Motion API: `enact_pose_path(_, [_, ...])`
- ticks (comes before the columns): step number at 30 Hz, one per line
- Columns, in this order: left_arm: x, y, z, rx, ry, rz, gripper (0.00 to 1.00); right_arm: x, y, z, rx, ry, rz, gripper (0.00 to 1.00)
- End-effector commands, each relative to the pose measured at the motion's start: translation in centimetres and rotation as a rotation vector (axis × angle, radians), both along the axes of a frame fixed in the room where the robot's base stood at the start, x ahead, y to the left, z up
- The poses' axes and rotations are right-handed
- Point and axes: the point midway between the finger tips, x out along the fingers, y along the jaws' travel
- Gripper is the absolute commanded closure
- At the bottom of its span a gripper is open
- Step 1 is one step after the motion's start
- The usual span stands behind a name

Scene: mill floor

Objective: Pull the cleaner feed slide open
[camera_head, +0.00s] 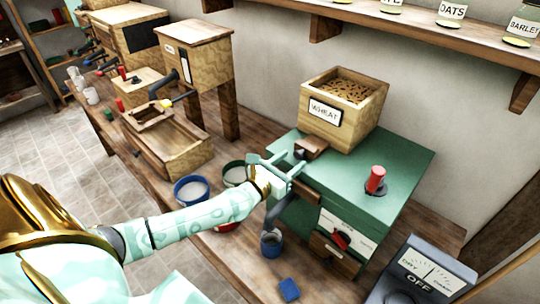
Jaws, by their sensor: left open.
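The cleaner is a green box-shaped machine (375,165) on the bench, with a wooden hopper (333,128) labelled WHEAT on top. A small brown wooden block (311,147), which looks like the feed slide, sticks out at the foot of the hopper. My left gripper (293,161) is open at the machine's near left top edge, its fingers pointing toward the block. It appears empty. I cannot tell whether a finger touches the block, and the slide's inner end is hidden. My right gripper is not in view.
A red knob (376,180) stands on the machine's top. A blue-rimmed bowl (191,189), a green-rimmed bowl (234,172) and a cup (271,243) sit near my left arm. A grey dial box (422,275) is at the lower right. A jar shelf (420,25) hangs above.

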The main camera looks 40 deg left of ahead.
Motion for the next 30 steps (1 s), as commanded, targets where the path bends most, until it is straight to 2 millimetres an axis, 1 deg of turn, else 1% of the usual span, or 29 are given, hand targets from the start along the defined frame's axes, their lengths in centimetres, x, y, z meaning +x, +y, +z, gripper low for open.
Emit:
enact_pose_path(5, [-4.3,0.6,-0.3,0.001,0.006,-0.003,0.52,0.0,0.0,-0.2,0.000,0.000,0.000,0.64])
enact_pose_path(9, [-8.2,1.2,-0.4,0.003,0.007,-0.003,0.52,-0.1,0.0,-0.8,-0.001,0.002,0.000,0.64])
enact_pose_path(12, [-10.7,1.5,-0.4,0.003,0.007,-0.002,0.52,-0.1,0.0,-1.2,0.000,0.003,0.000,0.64])
enact_pose_path(15, [-12.7,1.8,-0.3,0.003,0.006,-0.003,0.52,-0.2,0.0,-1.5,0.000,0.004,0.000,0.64])
enact_pose_path(18, [-14.0,2.0,-0.2,0.003,0.005,-0.001,0.52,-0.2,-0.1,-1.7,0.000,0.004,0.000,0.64])
enact_pose_path(21, [-14.8,2.1,-0.1,0.000,0.003,0.000,0.52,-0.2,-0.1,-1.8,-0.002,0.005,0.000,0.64])
enact_pose_path(30, [-15.0,2.2,0.0,0.001,0.002,0.000,0.52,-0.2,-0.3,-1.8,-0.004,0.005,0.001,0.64])
